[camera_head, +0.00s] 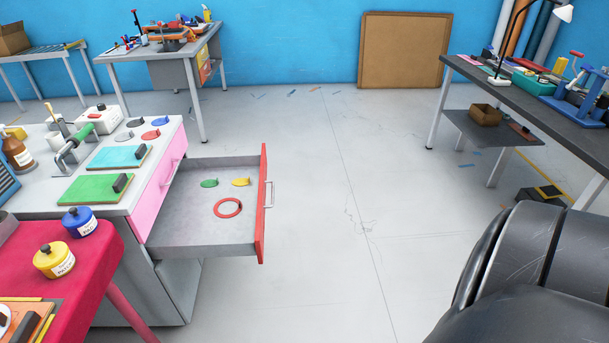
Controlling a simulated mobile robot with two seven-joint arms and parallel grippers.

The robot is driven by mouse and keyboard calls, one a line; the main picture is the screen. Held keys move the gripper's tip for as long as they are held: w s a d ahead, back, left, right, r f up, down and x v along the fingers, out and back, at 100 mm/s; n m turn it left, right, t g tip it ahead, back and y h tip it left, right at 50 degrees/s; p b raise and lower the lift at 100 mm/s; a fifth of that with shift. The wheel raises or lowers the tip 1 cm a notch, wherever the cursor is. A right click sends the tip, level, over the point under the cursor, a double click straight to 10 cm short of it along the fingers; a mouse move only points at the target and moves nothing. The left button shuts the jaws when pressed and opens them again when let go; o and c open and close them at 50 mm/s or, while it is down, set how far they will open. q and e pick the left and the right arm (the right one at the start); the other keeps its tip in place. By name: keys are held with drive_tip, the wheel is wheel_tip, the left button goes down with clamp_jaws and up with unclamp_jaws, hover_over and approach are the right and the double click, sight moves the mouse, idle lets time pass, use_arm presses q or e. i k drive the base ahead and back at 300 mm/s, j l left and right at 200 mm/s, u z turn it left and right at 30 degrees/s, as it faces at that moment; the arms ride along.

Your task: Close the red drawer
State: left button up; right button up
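The red drawer (262,205) stands pulled far out of the grey workbench (168,290) at the left of the head view. Its red front faces right and carries a pale metal handle (270,194). Inside the grey drawer lie a red ring (228,207), a green piece (209,183) and a yellow piece (241,181). A pink drawer front (160,186) beside it sits flush with the bench. Neither of my grippers shows. A large dark rounded part, seemingly of my own arm, fills the lower right corner.
The bench top holds a green board (92,188), a teal board (118,157) and bottles. A red table (95,262) with yellow and blue jars stands in front at lower left. A dark workbench (540,105) stands at right. The floor right of the drawer is clear.

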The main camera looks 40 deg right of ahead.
sight(185, 225)
drive_tip(key=i+l+z, duration=0.2)
drive_tip(key=l+z, duration=0.2)
drive_tip(key=i+l+z, duration=0.25)
drive_tip(key=l+z, duration=0.15)
